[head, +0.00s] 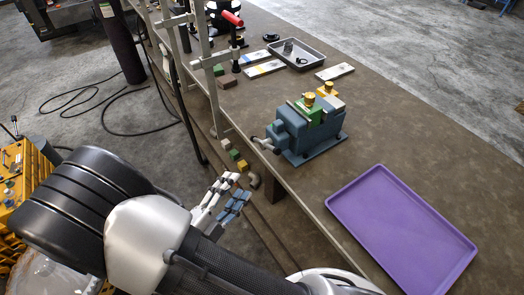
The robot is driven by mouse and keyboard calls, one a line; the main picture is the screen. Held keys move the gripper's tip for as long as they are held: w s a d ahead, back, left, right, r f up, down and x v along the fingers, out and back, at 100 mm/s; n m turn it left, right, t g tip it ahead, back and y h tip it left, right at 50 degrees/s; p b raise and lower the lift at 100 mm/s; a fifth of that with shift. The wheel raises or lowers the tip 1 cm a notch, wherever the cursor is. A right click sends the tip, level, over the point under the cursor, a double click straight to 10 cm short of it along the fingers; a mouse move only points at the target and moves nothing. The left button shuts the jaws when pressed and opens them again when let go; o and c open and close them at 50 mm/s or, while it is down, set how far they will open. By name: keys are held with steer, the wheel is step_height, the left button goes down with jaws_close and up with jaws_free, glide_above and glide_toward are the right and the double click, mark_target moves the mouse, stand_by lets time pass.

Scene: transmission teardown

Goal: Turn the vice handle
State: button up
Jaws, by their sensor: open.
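The blue-grey vice (293,131) stands near the table's front edge, right of the middle of the head view. Its handle (264,143) is a thin grey bar at the vice's left end, jutting out toward the table edge. A green and gold part (312,112) sits at the top of the vice jaws. My gripper (237,186) is open and appears empty, below and to the left of the handle in the picture. A clear gap shows between its fingers and the handle. The exact height difference cannot be told.
A purple tray (402,232) lies right of the vice. A grey tray (296,54) and flat plates (335,72) lie behind it. A metal frame (205,72) rises along the table edge.

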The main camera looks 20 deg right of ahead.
mark_target(266, 144)
steer(key=b+x, duration=0.1)
steer(key=x, duration=1.4)
steer(key=shift+b, duration=0.3)
steer(key=shift+c, duration=0.3)
jaws_close()
